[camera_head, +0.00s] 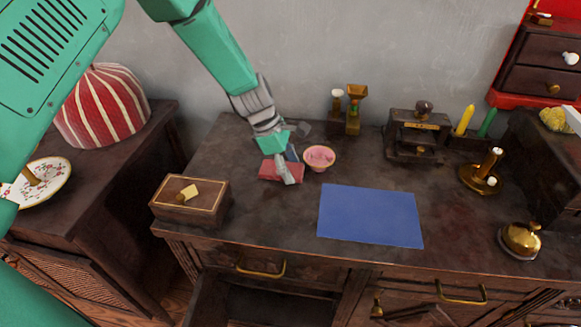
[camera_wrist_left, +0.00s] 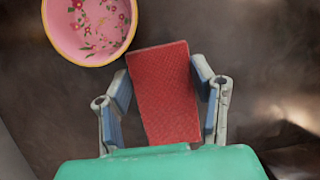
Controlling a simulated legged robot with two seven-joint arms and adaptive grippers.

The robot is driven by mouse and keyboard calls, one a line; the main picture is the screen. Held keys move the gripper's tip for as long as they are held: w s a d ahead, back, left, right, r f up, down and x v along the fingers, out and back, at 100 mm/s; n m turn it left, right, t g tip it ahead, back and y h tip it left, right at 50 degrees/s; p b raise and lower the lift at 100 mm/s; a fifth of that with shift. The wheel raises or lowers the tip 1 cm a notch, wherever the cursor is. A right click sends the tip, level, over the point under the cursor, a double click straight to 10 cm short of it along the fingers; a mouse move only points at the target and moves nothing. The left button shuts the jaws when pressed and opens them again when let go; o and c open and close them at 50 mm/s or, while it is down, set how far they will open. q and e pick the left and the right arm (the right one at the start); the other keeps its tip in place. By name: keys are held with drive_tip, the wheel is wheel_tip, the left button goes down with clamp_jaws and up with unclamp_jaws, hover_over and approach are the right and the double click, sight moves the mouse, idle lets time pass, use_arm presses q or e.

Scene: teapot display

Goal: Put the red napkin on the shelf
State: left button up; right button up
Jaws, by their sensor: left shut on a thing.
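The red napkin (camera_head: 269,172) is a small flat rectangle on the dark wooden cabinet top, left of the pink bowl (camera_head: 319,158). My left gripper (camera_head: 286,169) reaches down over it and hides its middle. In the left wrist view the napkin (camera_wrist_left: 163,95) lies between the two fingers of my left gripper (camera_wrist_left: 163,82), which is shut on it. I cannot tell whether the napkin is lifted off the wood. A red unit with dark drawers (camera_head: 540,82) stands at the upper right; I cannot tell whether it is the shelf. My right gripper is not in view.
The pink bowl also shows in the left wrist view (camera_wrist_left: 92,25), close by. A blue mat (camera_head: 370,216) lies to the right. A wooden box (camera_head: 190,205) stands at the front left. A coffee grinder (camera_head: 353,108), candles (camera_head: 465,120), a candlestick (camera_head: 482,178) and a bell (camera_head: 521,240) stand around.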

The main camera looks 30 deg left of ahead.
use_arm(q)
drive_tip(key=shift+a+f, duration=0.15)
drive_tip(key=shift+f, duration=0.1)
drive_tip(key=o, duration=1.1)
drive_tip(key=shift+a+f, duration=0.2)
drive_tip(key=shift+a, duration=0.05)
drive_tip(key=shift+s, duration=0.1)
